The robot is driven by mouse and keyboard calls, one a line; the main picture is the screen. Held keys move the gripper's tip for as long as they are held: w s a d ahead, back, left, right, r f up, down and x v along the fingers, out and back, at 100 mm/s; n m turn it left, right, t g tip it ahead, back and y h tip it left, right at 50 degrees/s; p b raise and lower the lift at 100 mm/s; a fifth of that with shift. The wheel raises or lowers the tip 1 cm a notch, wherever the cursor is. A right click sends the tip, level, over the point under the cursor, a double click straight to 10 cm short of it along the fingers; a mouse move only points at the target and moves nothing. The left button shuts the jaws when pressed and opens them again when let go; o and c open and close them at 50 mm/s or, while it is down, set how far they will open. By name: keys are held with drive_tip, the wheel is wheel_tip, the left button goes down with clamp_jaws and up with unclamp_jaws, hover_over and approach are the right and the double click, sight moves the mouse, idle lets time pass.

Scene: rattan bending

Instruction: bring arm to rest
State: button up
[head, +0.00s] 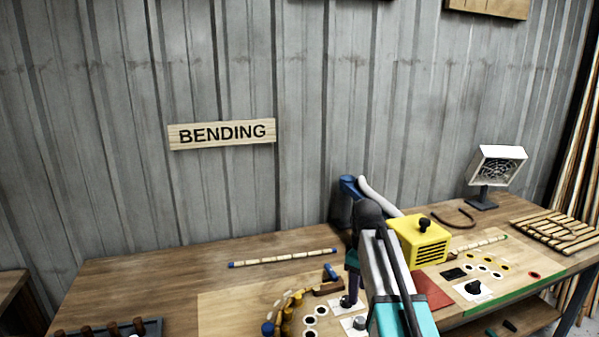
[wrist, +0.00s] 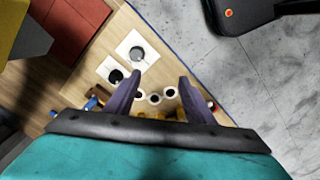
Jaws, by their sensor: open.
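My gripper (wrist: 155,98) shows in the wrist view with its two purple fingers apart and nothing between them. In the head view my arm reaches over the middle of the workbench (head: 130,270), and only a bit of the gripper (head: 352,262) shows beside the arm link. A curved row of yellow pegs (head: 290,312) holds a bent rattan piece (head: 275,308) to the left of the gripper. The arm hides part of the board.
A yellow box with a black knob (head: 420,240) stands close to the right of my arm. A rattan rod with blue ends (head: 283,258) lies behind the board. A white fan (head: 495,165) and a slatted rack (head: 555,233) stand at the right. The bench's back left is clear.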

drive_tip(key=s+f+m, duration=0.4)
drive_tip(key=s+f, duration=0.1)
drive_tip(key=f, duration=0.5)
drive_tip(key=s+f+m, duration=0.3)
drive_tip(key=s+f, duration=0.3)
drive_tip(key=f, duration=0.5)
drive_tip(key=s+f+m, duration=0.4)
drive_tip(key=s+f, duration=0.1)
drive_tip(key=f, duration=0.5)
drive_tip(key=s+f+g+b, duration=0.5)
drive_tip(key=s+f+b, duration=0.5)
drive_tip(key=s+f, duration=1.5)
wheel_tip(320, 180, down, 2)
drive_tip(key=shift+s+g, duration=0.2)
drive_tip(key=shift+g, duration=0.2)
